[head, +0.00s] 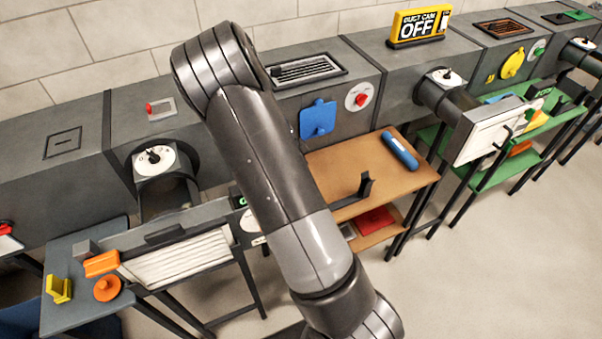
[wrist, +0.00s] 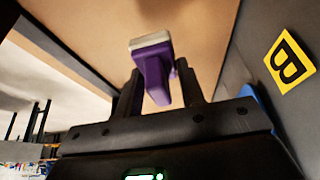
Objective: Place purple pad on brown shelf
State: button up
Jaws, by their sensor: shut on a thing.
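The purple pad (wrist: 152,75), with a pale grey-white end, is between the two dark fingers of my gripper (wrist: 160,82) in the wrist view. My gripper is shut on it. A brown surface (wrist: 205,30) fills the background behind the pad; whether the pad touches it I cannot tell. In the head view the brown shelf (head: 345,165) stands right of my arm, against the grey duct.
A blue cylinder (head: 400,152) lies on the brown shelf's right side. A red item (head: 374,220) lies on the lower level. A blue plate (head: 318,118) is on the duct wall. The shelf top's middle looks clear.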

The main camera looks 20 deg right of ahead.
jog(key=shift+w+a+f, duration=0.15)
jog(key=shift+f, duration=1.95)
jog(key=shift+f, duration=0.15)
jog(key=o, duration=1.1)
